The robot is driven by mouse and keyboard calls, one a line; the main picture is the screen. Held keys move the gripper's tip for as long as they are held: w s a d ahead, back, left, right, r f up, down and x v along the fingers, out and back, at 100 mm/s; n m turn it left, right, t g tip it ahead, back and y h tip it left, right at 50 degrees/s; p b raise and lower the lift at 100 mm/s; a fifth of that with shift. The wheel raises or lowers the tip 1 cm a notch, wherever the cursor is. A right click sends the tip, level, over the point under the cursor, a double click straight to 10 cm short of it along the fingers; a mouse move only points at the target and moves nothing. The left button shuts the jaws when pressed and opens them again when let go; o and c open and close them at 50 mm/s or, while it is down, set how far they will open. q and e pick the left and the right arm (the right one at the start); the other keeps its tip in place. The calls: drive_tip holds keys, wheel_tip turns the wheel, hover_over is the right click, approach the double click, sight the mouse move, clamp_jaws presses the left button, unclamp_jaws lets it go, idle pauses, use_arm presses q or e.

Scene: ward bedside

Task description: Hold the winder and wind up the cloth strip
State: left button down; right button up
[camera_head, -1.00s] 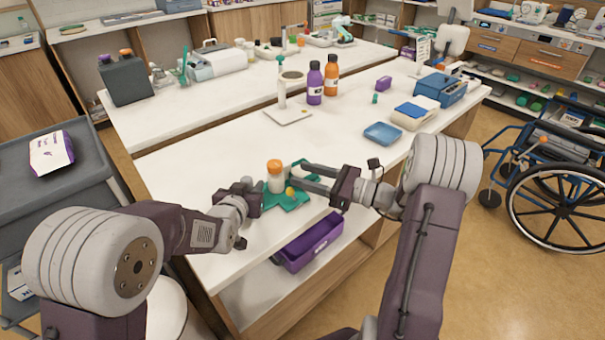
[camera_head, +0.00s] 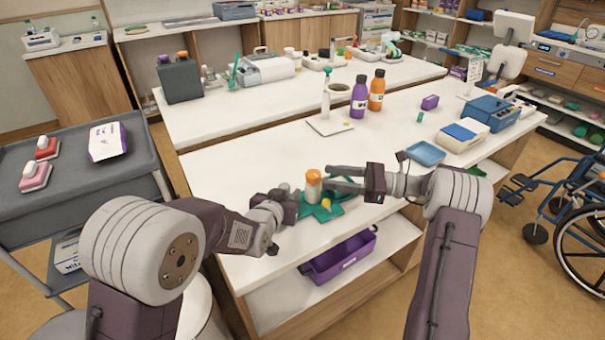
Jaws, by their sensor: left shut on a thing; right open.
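A green piece with a small yellow knob (camera_head: 326,204), which looks like the winder, is at the front edge of the white table. A white cylinder with an orange top (camera_head: 313,184) stands upright at it; I cannot tell whether they are joined. Green material (camera_head: 345,192), perhaps the cloth strip, lies just behind and to the right, partly hidden by my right fingers. My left gripper (camera_head: 297,200) is shut at the left side of the green piece; its fingertips are hard to make out. My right gripper (camera_head: 328,178) is open, its two fingers pointing left close to the cylinder.
A purple bin (camera_head: 340,254) sits on the shelf below the front edge. A stand with a round top (camera_head: 330,124), a purple bottle (camera_head: 359,98) and an orange bottle (camera_head: 376,92) are farther back. A blue tray (camera_head: 426,153) lies to the right. The table's left part is clear.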

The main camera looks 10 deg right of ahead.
drive_tip(key=x, duration=0.8)
drive_tip(key=shift+w+a, duration=0.1)
drive_tip(key=shift+a, duration=0.2)
clamp_jaws()
drive_tip(key=m+t+h, duration=0.1)
drive_tip(key=t, duration=0.1)
drive_tip(key=m+t+h, duration=0.1)
drive_tip(key=m+t, duration=0.1)
drive_tip(key=shift+w+d, duration=0.15)
drive_tip(key=shift+w, duration=0.2)
drive_tip(key=shift+w+d+m+t+h, duration=0.15)
drive_tip(key=shift+d+m+t+h, duration=0.05)
drive_tip(key=shift+m+t+h, duration=0.6)
